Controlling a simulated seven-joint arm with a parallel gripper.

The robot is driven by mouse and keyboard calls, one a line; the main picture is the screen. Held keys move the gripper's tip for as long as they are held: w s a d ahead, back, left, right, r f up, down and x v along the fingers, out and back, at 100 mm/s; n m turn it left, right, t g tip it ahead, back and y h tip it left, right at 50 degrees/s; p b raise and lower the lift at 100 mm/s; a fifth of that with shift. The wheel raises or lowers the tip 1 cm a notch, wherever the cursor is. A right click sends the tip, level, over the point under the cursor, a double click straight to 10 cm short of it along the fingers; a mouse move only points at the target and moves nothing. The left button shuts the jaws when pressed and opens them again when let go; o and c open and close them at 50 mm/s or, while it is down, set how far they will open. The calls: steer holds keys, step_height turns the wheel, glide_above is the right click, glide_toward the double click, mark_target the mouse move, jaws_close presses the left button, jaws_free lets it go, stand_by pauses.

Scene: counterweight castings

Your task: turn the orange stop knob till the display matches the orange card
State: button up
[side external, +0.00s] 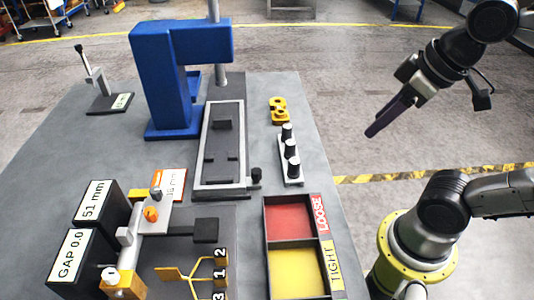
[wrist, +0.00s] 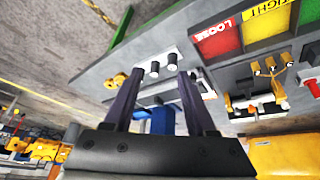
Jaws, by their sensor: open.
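The orange stop knob (side external: 151,214) sits on the gauge fixture at the left front of the table in the side view. The orange card (side external: 174,185) lies just behind it, white with an orange strip; its figure before "mm" is partly covered and I cannot read it surely. Two black display boxes stand left of the knob: one display (side external: 97,201) reads "51 mm", the other display (side external: 72,256) reads "GAP 0.0". My gripper (side external: 372,131) is open and empty, raised at the right, well away from the knob. Its two dark fingers (wrist: 160,76) show apart in the wrist view.
A blue press (side external: 160,80) stands at the back. A red and yellow tray (side external: 265,240) marked LOOSE and TIGHT lies at front centre. A rack of black-topped pegs (side external: 290,172) and yellow castings (side external: 279,110) stand near the right edge. A small lever stand (side external: 110,102) is at the back left.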

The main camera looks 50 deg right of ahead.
step_height(320, 180, down, 4)
steer(key=shift+w+r+m, duration=0.15)
steer(key=shift+m, duration=0.35)
